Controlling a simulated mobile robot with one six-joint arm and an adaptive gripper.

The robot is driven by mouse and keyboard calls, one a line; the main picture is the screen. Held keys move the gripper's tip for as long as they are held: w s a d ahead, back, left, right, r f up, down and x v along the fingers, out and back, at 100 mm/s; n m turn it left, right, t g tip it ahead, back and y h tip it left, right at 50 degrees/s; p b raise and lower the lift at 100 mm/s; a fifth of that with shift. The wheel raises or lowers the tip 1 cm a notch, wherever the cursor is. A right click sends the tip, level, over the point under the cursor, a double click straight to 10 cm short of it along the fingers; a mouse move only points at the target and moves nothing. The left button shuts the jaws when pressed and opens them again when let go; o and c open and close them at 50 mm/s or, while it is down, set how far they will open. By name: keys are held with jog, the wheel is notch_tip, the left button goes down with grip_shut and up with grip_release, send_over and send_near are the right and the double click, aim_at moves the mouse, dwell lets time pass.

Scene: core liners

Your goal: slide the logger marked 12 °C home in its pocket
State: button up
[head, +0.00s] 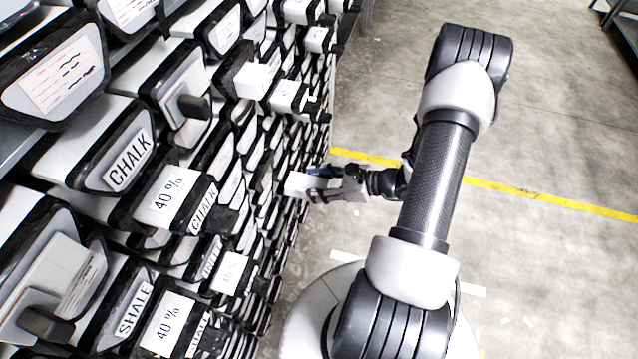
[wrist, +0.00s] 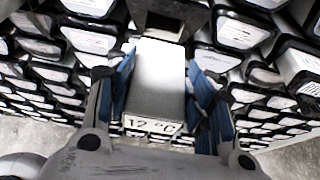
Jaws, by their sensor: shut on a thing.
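The logger marked 12 °C (wrist: 157,85) is a pale grey block with its label on the end facing me in the wrist view. My gripper (wrist: 162,62) is shut on it, with a blue-padded finger on each side. A dark, square-edged holder (wrist: 168,18), which may be the pocket, shows beyond the logger's far end. I cannot tell whether that end is inside it. In the head view my gripper (head: 319,183) is at the rack face, and the white logger (head: 298,184) shows at its tip. The pocket is hidden there.
Racks of core liners with black-rimmed end caps (head: 125,165) fill the left. Loggers marked 40 % (head: 168,196) stick out from several of them. Liner ends (wrist: 240,32) surround my gripper closely. The concrete floor (head: 560,130) at right is open, crossed by a yellow line.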

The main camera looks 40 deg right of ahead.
aim_at(291, 179)
jog(key=shift+w+a+b, duration=0.15)
jog(key=shift+w+a, duration=0.6)
jog(key=shift+w, duration=0.2)
jog(key=shift+w+a+b, duration=0.15)
jog(key=shift+w+a, duration=0.6)
jog(key=shift+w, duration=0.15)
jog(key=shift+w+a+b, duration=0.35)
jog(key=shift+w+a, duration=0.5)
jog(key=shift+w, duration=0.25)
jog(key=shift+w+a+b, duration=0.35)
jog(key=shift+w+a, duration=0.5)
jog(key=shift+w, duration=0.25)
dwell(0.9)
jog(key=o, duration=1.3)
jog(key=v, duration=1.2)
jog(key=shift+r, duration=0.1)
jog(key=shift+c, duration=0.4)
